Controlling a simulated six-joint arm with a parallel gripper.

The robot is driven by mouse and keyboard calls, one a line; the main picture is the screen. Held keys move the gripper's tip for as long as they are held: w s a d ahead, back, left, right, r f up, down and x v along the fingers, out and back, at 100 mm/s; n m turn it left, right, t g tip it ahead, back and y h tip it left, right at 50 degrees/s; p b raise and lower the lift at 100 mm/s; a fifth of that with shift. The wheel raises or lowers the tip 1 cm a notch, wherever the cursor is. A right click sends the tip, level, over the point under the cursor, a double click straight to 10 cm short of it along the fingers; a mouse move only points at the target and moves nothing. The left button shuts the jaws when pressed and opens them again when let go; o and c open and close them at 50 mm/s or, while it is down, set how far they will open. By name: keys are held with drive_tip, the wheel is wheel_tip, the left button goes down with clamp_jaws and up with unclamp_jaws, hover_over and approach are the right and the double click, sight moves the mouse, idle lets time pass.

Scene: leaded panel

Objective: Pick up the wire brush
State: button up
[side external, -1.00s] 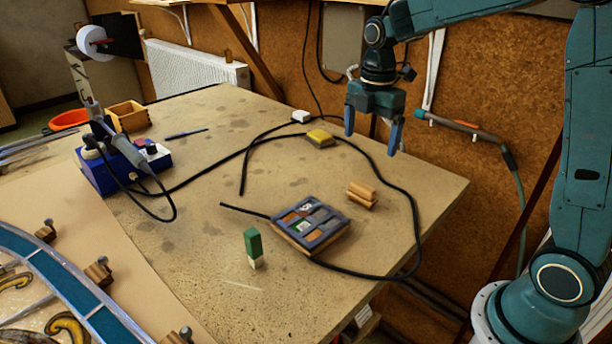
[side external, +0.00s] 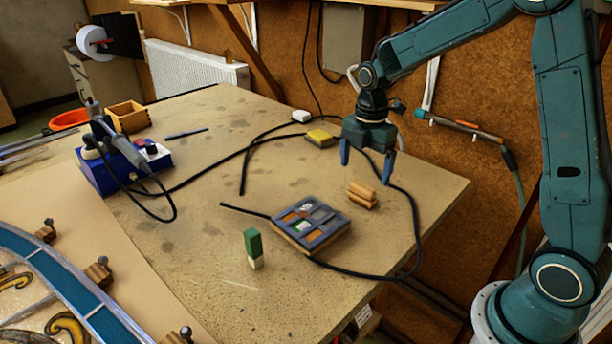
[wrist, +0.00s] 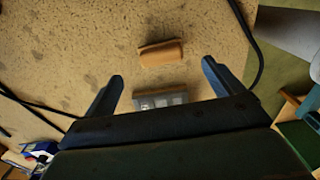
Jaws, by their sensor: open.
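The likeliest wire brush is a small tan, wooden-looking piece (side external: 362,195) on the table's right part, seemingly in two stacked layers. I cannot make out bristles on it. It also shows in the wrist view (wrist: 160,52), lying crosswise beyond my fingertips and roughly centred between them. My gripper (side external: 367,172) is open and empty, in the air above this piece and apart from it. In the wrist view my gripper's two fingers (wrist: 162,70) stand wide apart with nothing between them touching either one.
A grey compartment tray (side external: 334,228) lies close by, partly hidden in the wrist view (wrist: 160,99). A black cable (side external: 408,205) loops around the piece. A green-and-white block (side external: 253,248) stands upright. A yellow block (side external: 320,139) and blue soldering station (side external: 118,172) are farther left.

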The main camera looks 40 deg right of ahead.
sight(363, 186)
drive_tip(key=shift+f, duration=0.65)
drive_tip(key=shift+f, duration=2.55)
drive_tip(key=c, duration=1.1)
